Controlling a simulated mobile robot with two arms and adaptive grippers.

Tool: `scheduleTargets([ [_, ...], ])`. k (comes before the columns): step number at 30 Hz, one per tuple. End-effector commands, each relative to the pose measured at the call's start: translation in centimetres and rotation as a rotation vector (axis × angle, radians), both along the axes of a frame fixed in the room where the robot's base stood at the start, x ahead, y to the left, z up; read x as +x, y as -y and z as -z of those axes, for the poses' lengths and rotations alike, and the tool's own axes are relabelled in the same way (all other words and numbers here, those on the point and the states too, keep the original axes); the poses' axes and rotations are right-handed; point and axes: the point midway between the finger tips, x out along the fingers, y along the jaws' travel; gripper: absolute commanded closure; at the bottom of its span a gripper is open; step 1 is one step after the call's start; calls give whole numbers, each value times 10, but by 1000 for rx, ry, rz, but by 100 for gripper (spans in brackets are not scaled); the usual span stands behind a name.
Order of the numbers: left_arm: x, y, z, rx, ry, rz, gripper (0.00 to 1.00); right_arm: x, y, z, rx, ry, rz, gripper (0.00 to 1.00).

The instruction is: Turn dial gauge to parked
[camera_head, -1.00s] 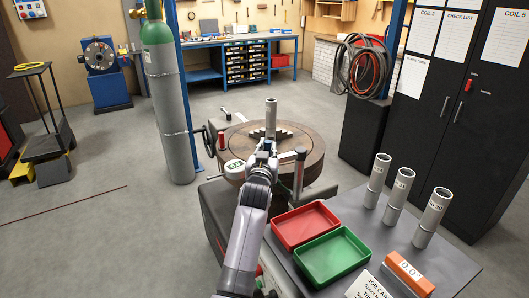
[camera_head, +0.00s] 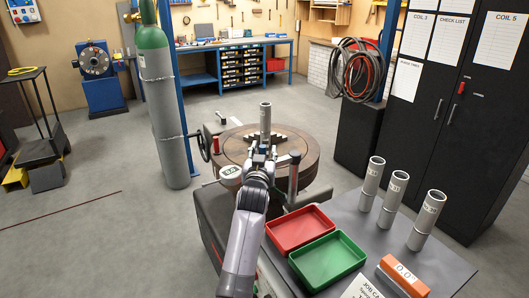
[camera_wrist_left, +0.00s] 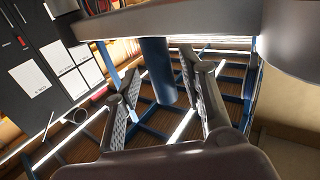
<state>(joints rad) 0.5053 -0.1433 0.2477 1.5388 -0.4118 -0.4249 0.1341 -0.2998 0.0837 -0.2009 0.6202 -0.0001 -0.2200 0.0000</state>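A round white-faced piece with dark markings (camera_head: 231,172), which looks like the dial gauge, sits at the left front edge of the round turntable (camera_head: 312,170). Its reading is too small to make out. My left gripper (camera_head: 262,153) is over the front of the turntable, right of that piece and apart from it. In the left wrist view its two fingers (camera_wrist_left: 166,108) stand apart, with a dark blue cylinder (camera_wrist_left: 158,72) seen between them; I cannot tell how near it is. My right gripper is not in view.
A grey tube (camera_head: 265,117) stands upright on the turntable. A grey-topped post (camera_head: 294,172) rises close to the right of my gripper. A red tray (camera_head: 300,231), a green tray (camera_head: 327,261), three tubes and an orange level (camera_head: 403,274) occupy the bench. Open floor lies left.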

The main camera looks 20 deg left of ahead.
Motion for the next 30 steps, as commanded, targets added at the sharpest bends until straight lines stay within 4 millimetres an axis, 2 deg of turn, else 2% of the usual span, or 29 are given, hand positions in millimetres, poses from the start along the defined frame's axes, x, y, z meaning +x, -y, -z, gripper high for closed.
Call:
scheduleTargets([
  [4, 0, -1, -1, 1, -1, -1, 62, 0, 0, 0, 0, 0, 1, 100],
  [7, 0, -1, -9, 1, 1, -1, 62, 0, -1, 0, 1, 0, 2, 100],
  [18, 0, 0, -77, 2, 5, 0, 62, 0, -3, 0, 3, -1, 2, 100],
  [21, 0, 0, -90, 0, 2, 1, 62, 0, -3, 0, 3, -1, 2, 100],
  [24, 0, 0, -98, 0, 2, 1, 62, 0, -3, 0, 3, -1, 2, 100],
  [30, 0, 0, -100, 0, -1, 1, 62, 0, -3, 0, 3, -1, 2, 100],
])
